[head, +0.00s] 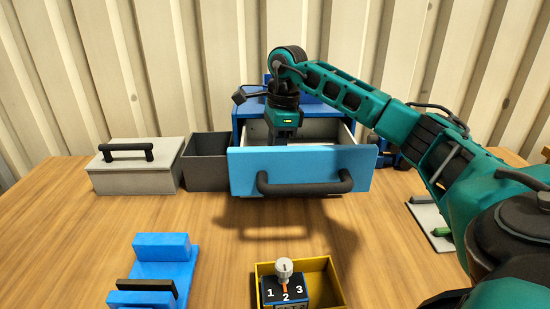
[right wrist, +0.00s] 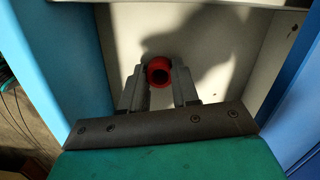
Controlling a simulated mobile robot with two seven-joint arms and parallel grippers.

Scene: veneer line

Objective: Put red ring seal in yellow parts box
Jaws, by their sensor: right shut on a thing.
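The red ring seal (right wrist: 158,73) shows in the right wrist view, inside the open blue drawer (head: 300,170). My right gripper (right wrist: 159,80) reaches down into the drawer from above and is shut on the ring, with one finger on each side of it. In the head view the drawer front hides the fingertips and the ring. The yellow parts box (head: 333,284) stands at the front middle of the table, cut off by the lower picture edge. My left gripper is not in view.
A block with a dial and numbers (head: 285,290) sits in or in front of the yellow box; I cannot tell which. A grey lidded box (head: 135,178) and a dark open bin (head: 206,162) stand left of the drawer. A blue fixture (head: 160,268) lies front left.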

